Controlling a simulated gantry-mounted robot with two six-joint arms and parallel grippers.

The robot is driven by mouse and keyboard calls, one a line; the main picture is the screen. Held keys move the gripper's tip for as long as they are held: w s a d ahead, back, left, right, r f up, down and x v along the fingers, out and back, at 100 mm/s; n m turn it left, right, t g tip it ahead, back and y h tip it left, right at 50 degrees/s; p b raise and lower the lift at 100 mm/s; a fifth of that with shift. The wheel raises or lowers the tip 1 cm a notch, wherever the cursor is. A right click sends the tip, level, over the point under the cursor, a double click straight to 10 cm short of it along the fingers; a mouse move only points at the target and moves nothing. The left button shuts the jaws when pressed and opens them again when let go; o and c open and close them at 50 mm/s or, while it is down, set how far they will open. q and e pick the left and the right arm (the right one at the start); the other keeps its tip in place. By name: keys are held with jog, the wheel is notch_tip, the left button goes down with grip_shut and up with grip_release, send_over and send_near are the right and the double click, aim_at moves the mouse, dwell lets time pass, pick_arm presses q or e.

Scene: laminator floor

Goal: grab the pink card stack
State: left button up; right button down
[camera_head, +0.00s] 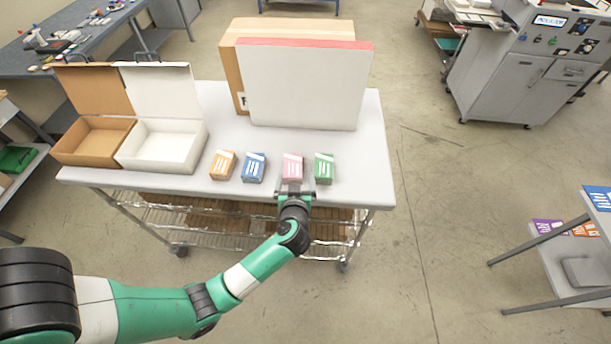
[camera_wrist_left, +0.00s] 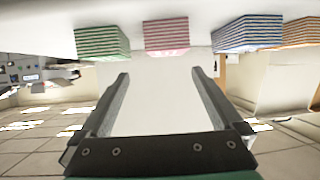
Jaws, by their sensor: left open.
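The pink card stack (camera_head: 292,166) stands on the white table top (camera_head: 370,150), between the blue and green stacks. My left gripper (camera_head: 294,188) is at the table's front edge, just in front of the pink stack. In the left wrist view, which looks upside down, my left gripper (camera_wrist_left: 161,76) has its two fingers apart with nothing between them. The pink stack (camera_wrist_left: 166,35) shows just beyond the fingertips, roughly centred between them. My right gripper is not in view.
A green stack (camera_head: 324,168) stands close right of the pink one. A blue stack (camera_head: 254,168) and an orange stack (camera_head: 223,165) stand to its left. Open brown (camera_head: 90,143) and white (camera_head: 160,147) boxes are at the table's left. A large upright white panel (camera_head: 305,88) stands behind.

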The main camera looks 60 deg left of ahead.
aim_at(293, 161)
pick_arm(q)
jog(key=shift+s+a+f, duration=0.45)
jog(key=shift+s+f, duration=0.15)
jog(key=shift+f, duration=0.15)
jog(key=shift+a+r, duration=0.15)
jog(key=shift+r, duration=0.05)
jog(key=shift+w+a+f, duration=0.15)
jog(key=shift+w+a, duration=0.1)
jog(key=shift+w, duration=0.05)
jog(key=b+x, duration=0.2)
jog(key=x, duration=0.2)
jog(key=shift+w+a+f, duration=0.1)
jog(key=shift+a+f, duration=0.05)
jog(key=shift+a, duration=0.2)
jog(key=shift+w+a, duration=0.25)
jog(key=shift+a, duration=0.1)
jog(key=b+x, duration=0.1)
jog(key=x, duration=0.1)
jog(key=b+x, duration=0.1)
jog(key=x, duration=0.1)
jog(key=shift+f+b, duration=0.35)
jog(key=shift+b, duration=0.05)
jog(key=shift+w+a, duration=0.3)
jog(key=shift+a, duration=0.1)
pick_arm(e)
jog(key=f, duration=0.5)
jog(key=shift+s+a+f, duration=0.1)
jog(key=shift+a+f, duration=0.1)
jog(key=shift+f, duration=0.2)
